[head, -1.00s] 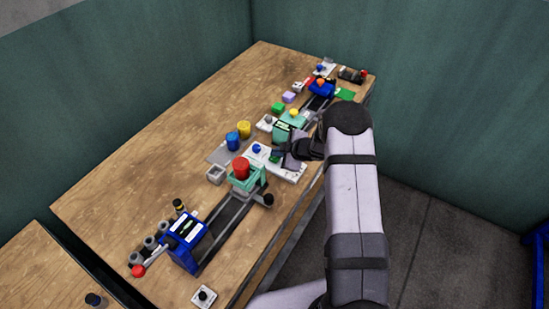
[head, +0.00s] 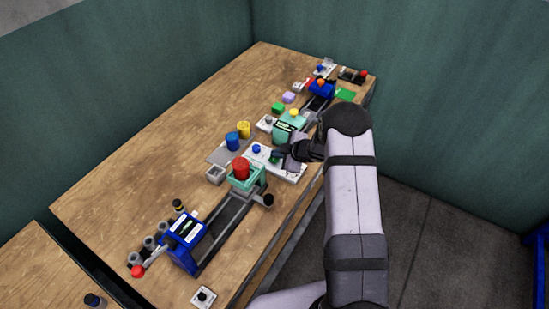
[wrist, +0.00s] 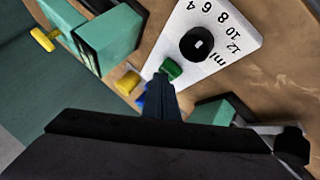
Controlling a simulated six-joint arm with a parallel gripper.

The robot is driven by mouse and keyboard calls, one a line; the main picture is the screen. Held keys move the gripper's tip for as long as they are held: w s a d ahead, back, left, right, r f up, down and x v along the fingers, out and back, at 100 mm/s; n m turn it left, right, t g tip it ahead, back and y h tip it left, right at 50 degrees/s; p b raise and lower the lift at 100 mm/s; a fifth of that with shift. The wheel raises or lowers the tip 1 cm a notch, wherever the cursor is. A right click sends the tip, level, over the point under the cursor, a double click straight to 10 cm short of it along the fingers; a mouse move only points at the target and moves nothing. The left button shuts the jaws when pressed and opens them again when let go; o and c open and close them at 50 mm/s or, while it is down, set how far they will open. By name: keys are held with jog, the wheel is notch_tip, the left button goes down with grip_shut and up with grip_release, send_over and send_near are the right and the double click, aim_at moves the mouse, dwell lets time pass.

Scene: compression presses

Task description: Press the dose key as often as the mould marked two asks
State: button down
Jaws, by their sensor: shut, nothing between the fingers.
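In the wrist view a white dial plate (wrist: 215,32) carries a black knob (wrist: 198,44), numbers from 4 to 12 and the letters "ml". A green key (wrist: 172,68) is at its edge. My gripper (wrist: 162,82) is shut and empty, its tips right beside the green key; I cannot tell whether they touch it. In the head view my gripper (head: 278,154) is over the white panel (head: 289,174), near the green key (head: 274,160). No mould marked two can be read in either view.
A teal box (head: 291,124) with a dark display stands behind my gripper. A teal press with a red cylinder (head: 241,168) stands in front, and a blue unit (head: 184,242) is at the near end. Blue (head: 233,141) and yellow (head: 243,129) cylinders stand to the left. The left tabletop is clear.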

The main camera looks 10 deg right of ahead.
aim_at(277, 160)
jog(key=shift+f, duration=0.3)
dwell(0.4)
jog(key=shift+r, duration=0.1)
jog(key=shift+r+p, duration=0.75)
jog(key=shift+r, duration=0.15)
jog(key=shift+r+p, duration=2.35)
jog(key=shift+r, duration=0.15)
